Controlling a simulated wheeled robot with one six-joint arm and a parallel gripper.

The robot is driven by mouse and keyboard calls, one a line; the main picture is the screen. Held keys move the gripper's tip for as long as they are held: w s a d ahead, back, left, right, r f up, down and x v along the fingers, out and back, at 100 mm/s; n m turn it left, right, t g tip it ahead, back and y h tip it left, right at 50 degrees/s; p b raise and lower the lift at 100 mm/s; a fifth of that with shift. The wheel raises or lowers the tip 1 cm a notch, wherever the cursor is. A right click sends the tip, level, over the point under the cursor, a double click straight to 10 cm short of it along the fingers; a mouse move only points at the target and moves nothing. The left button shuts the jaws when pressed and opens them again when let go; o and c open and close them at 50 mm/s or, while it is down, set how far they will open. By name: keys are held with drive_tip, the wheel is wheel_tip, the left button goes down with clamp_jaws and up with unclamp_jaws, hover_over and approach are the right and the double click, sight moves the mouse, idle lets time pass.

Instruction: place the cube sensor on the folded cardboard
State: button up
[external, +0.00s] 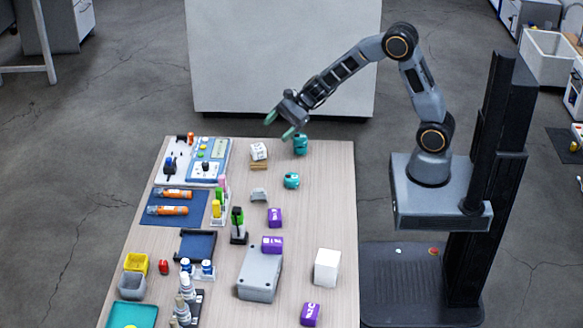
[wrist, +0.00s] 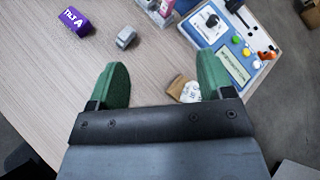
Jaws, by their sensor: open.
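A small white cube with dark markings (external: 259,151), which looks like the cube sensor, is near the far end of the table. A small brown piece, seemingly the folded cardboard (external: 258,167), is right against it on the near side. I cannot tell whether the cube rests on it or behind it. In the wrist view the white cube (wrist: 190,92) is partly hidden by my right finger, with the brown cardboard (wrist: 176,87) beside it. My gripper (external: 281,125) is open and empty, above the table's far end; its green fingers (wrist: 162,63) are spread wide.
Teal objects (external: 300,145) (external: 291,180) stand to the right of the cube. A grey piece (external: 259,194) and purple blocks (external: 275,217) are nearer. A control box (external: 206,160) stands left. The table's far right corner is bare.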

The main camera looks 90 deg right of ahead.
drive_tip(key=s+a+r+n+g+h, duration=0.1)
drive_tip(key=s+a+r+n+g, duration=0.2)
drive_tip(key=s+n, duration=0.4)
drive_tip(key=s+a+r+n+g+h, duration=0.1)
drive_tip(key=s+a+r+n+g, duration=0.1)
drive_tip(key=s+a+n, duration=0.4)
drive_tip(key=s+d+n+h, duration=0.5)
drive_tip(key=s+n, duration=0.5)
drive_tip(key=s, duration=0.2)
drive_tip(key=shift+r+n+g+h, duration=0.3)
drive_tip(key=shift+r+g+h, duration=0.1)
drive_tip(key=shift+d, duration=0.1)
